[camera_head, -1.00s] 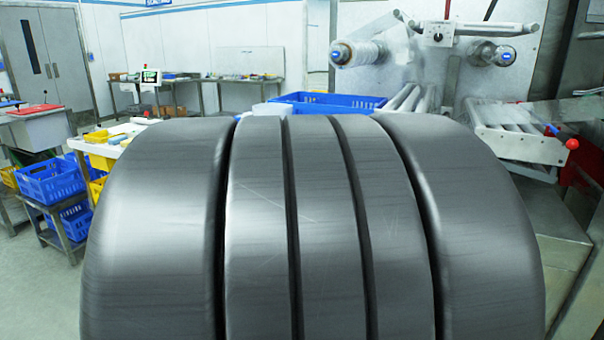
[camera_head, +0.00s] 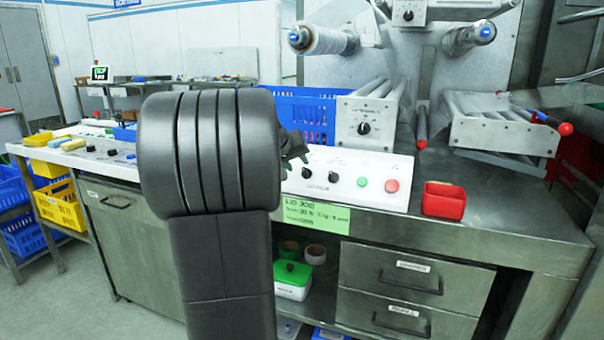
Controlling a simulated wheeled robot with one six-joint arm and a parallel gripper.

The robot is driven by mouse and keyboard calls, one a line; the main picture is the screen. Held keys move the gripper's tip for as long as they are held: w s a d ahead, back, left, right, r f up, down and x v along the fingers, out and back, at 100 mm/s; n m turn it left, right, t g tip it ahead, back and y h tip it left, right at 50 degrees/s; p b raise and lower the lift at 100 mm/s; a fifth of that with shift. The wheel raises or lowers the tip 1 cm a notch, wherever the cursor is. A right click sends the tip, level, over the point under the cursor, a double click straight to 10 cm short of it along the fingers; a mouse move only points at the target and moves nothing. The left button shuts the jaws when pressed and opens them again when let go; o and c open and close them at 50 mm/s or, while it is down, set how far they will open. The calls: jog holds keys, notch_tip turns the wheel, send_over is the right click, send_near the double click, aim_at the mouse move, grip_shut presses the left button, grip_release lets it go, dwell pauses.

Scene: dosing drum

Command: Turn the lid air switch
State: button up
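A white control panel (camera_head: 345,196) stands on the steel bench in the head view. It carries two black rotary knobs, a left one (camera_head: 306,172) and a right one (camera_head: 333,177), then a green button (camera_head: 362,182) and a red button (camera_head: 391,186). The panel lettering is too small to read, so I cannot tell which knob is the lid air switch. My gripper (camera_head: 294,148) shows as a dark tip just above the panel's left end, mostly hidden behind my arm. I cannot see whether its fingers are open. The panel's left end is hidden too.
A grey box with a black knob (camera_head: 364,128) stands behind the panel. A red bin (camera_head: 443,200) is right of it. A blue crate (camera_head: 300,108) is behind my arm. A green card (camera_head: 316,214) hangs on the bench front. Drawers (camera_head: 406,282) are below.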

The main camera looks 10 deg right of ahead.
aim_at(304, 170)
jog(key=x, duration=0.6)
jog(key=shift+w+f+b, duration=0.1)
jog(key=shift+b, duration=0.25)
jog(key=shift+c, duration=0.2)
jog(key=c, duration=0.6)
